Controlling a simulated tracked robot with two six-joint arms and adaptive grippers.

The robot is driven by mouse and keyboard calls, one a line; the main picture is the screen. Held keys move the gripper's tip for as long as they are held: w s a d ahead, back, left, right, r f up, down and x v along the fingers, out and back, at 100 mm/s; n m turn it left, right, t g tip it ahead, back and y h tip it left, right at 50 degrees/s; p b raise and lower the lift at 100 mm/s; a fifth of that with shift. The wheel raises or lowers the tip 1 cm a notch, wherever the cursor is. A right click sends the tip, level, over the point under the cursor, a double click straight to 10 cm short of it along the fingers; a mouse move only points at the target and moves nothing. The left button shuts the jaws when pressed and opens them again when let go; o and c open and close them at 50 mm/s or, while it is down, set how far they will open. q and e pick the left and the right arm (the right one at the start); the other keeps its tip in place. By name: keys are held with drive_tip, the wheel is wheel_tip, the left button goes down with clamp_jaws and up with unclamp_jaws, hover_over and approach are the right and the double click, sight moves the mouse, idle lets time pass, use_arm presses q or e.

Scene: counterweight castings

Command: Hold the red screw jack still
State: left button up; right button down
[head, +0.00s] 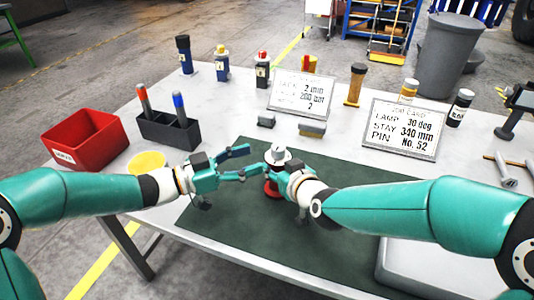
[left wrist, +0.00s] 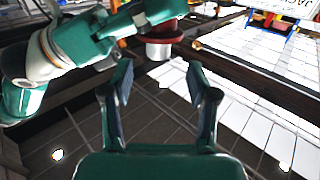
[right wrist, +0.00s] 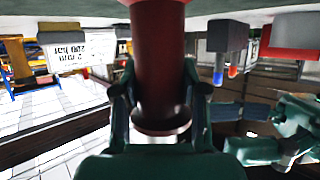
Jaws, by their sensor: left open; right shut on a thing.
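The red screw jack (head: 271,189) stands upright on the dark green mat (head: 235,222), with a pale metal head on top. My right gripper (head: 279,178) is shut on its body from the right and hides part of it. In the right wrist view the red body (right wrist: 160,50) lies between the two fingers. My left gripper (head: 254,161) is open and empty, just left of the jack near its upper part. In the left wrist view the jack's pale head (left wrist: 158,50) shows beyond the open fingers, apart from them.
A red bin (head: 85,140), a yellow disc (head: 146,164) and a dark pen holder (head: 180,134) stand at left. Two sign cards (head: 301,94) (head: 404,128) and small blocks (head: 312,128) stand behind the mat. A pale tray (head: 410,262) is at front right. The mat's front left is clear.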

use_arm(q)
drive_tip(key=v, duration=0.4)
use_arm(e)
drive_tip(key=c, duration=0.5)
unclamp_jaws()
drive_tip(key=shift+c, duration=0.2)
drive_tip(key=shift+s+r, duration=0.1)
